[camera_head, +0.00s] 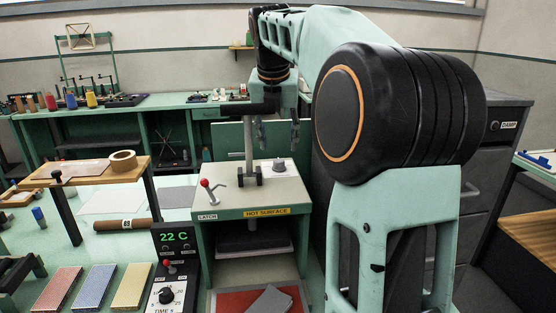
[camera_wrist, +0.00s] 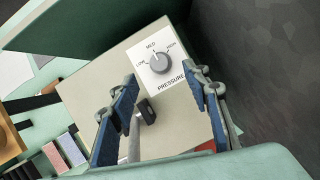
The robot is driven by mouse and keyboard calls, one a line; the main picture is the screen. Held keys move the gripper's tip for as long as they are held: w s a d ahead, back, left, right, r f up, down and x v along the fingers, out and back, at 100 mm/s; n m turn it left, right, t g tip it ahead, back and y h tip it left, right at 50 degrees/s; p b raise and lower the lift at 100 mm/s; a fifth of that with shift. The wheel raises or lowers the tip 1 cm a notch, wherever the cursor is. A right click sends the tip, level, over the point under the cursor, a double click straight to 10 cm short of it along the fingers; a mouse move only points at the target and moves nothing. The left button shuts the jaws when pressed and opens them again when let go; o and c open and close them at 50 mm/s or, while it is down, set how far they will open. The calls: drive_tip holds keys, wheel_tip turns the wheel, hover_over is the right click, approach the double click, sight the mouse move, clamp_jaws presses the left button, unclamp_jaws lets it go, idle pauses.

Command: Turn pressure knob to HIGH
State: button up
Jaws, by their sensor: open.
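The grey round pressure knob (camera_wrist: 160,63) sits on a white plate (camera_wrist: 178,82) marked LOW, MED, HIGH and PRESSURE. Its pale pointer mark appears to face MED. In the head view the knob (camera_head: 280,164) is on top of the pale press (camera_head: 224,189), towards its right back. My gripper (camera_wrist: 160,99) is open and empty, its blue-padded fingers spread apart. In the wrist view the knob shows beyond the gap between the fingers, not touched. In the head view my gripper (camera_head: 277,138) hangs above the press top, near the knob.
A metal post (camera_head: 248,145) with a black clamp (camera_head: 249,179) stands on the press, left of the knob. A red-tipped latch lever (camera_head: 206,184) is at the left front. The front carries a HOT SURFACE label (camera_head: 267,211). A control box (camera_head: 175,255) reads 22 C.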

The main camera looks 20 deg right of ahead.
sight(279, 160)
drive_tip(key=x, duration=0.6)
drive_tip(key=shift+w+d+f, duration=0.1)
drive_tip(key=shift+w+f, duration=0.1)
drive_tip(key=shift+f, duration=0.15)
drive_tip(key=c, duration=1.2)
